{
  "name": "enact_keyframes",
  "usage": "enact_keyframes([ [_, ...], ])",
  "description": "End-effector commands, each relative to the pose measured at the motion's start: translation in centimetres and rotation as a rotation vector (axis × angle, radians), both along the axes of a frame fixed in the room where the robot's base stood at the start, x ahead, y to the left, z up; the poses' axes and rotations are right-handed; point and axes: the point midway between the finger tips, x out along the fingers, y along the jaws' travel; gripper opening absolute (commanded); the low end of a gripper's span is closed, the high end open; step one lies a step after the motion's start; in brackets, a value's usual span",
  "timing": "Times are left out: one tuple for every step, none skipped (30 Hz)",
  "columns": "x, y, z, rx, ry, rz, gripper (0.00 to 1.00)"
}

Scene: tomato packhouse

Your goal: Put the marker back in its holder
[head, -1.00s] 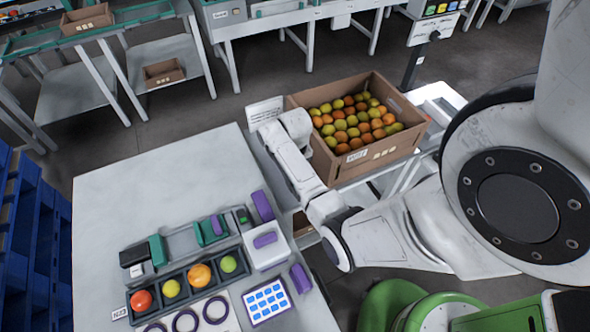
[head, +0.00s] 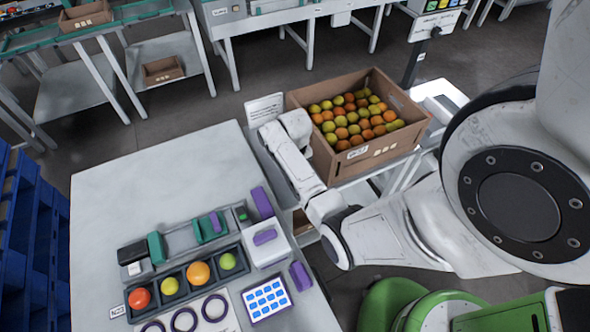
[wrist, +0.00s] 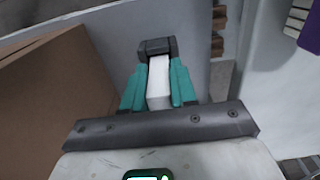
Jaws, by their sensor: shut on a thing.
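In the wrist view my gripper (wrist: 158,90) has teal fingers, shut on the sides of a white bar-shaped thing, which I take to be the marker (wrist: 158,80). Its far end meets a dark grey block (wrist: 157,47). I cannot tell whether this block is the marker's cap or the holder. In the head view my arm reaches to the gap between the white table and the cardboard crate. The gripper and the marker are hidden there behind my wrist.
A cardboard crate (head: 375,152) of tomatoes stands right of my wrist. A white card (head: 264,110) stands just left of it. The white table (head: 150,190) holds a dark sorting tray (head: 187,287), purple blocks and a blue-screened tablet (head: 266,299); its far part is clear.

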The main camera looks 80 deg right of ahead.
Motion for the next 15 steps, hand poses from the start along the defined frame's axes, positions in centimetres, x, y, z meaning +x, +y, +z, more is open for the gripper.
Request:
enact_keyframes([
  [0.01, 0.00, -0.14, 0.000, 0.000, 0.000, 0.00],
  [0.01, 0.00, -0.17, 0.000, 0.000, 0.000, 0.00],
  [0.01, -0.01, -0.20, 0.000, 0.000, 0.000, 0.00],
  [0.02, -0.01, -0.14, 0.000, 0.000, 0.000, 0.30],
  [0.02, -0.01, -0.13, 0.000, 0.000, 0.000, 0.33],
  [0.01, -0.01, -0.13, 0.000, 0.000, 0.000, 0.36],
  [0.01, 0.00, -0.13, 0.000, 0.000, 0.000, 0.39],
  [0.01, 0.00, -0.13, 0.000, 0.000, 0.000, 0.42],
  [0.01, 0.00, -0.13, 0.000, 0.000, 0.000, 0.46],
  [0.01, 0.00, -0.13, 0.000, 0.000, 0.000, 0.49],
  [0.01, 0.00, -0.13, 0.000, 0.000, 0.000, 0.52],
  [0.01, 0.00, -0.13, 0.000, 0.000, 0.000, 0.56],
  [0.01, 0.00, -0.13, 0.000, 0.000, 0.000, 0.57],
  [0.01, 0.00, -0.13, 0.000, 0.000, 0.000, 0.57],
  [0.01, 0.00, -0.13, 0.000, 0.000, 0.000, 0.57],
])
